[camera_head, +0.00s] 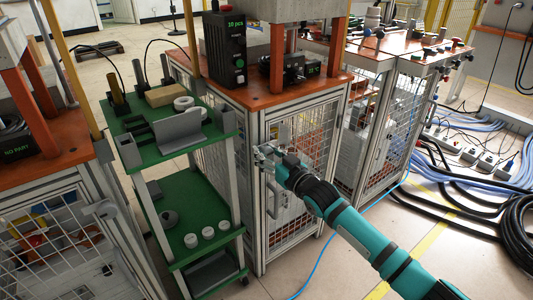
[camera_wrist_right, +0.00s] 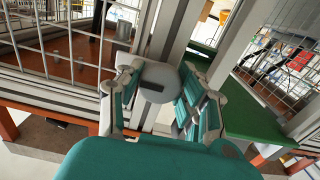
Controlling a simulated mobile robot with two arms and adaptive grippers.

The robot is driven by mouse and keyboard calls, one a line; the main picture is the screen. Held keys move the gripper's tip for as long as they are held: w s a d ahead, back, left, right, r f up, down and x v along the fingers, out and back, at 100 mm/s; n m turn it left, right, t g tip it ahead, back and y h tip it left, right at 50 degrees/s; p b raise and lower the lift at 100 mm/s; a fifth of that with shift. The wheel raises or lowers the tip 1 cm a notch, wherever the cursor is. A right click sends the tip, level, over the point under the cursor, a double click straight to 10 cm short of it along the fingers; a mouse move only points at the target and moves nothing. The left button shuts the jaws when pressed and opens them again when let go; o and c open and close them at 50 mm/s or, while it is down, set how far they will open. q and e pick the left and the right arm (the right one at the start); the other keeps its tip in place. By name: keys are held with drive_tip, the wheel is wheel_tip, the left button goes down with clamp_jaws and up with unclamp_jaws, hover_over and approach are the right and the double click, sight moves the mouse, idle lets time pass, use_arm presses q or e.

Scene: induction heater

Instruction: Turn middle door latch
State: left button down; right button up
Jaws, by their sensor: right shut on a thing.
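The middle door (camera_head: 310,134) is a wire-mesh door in a metal frame on the middle cabinet. My right gripper (camera_head: 264,154) is at the upper left part of this door, by the frame post. In the right wrist view, the latch (camera_wrist_right: 158,82) is a round grey knob on the frame. The fingers of my right gripper (camera_wrist_right: 155,92) are on either side of the knob and shut on it. In the head view the gripper hides the latch. The door looks closed. My left gripper is not in view.
A green shelf cart (camera_head: 190,232) with parts on it stands close left of the middle cabinet. A door handle (camera_head: 271,200) is below my right gripper. Black hoses and blue cables (camera_head: 470,190) lie on the floor at right. Another mesh-door cabinet stands at far left.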

drive_tip(key=o, duration=1.2)
drive_tip(key=v, duration=1.2)
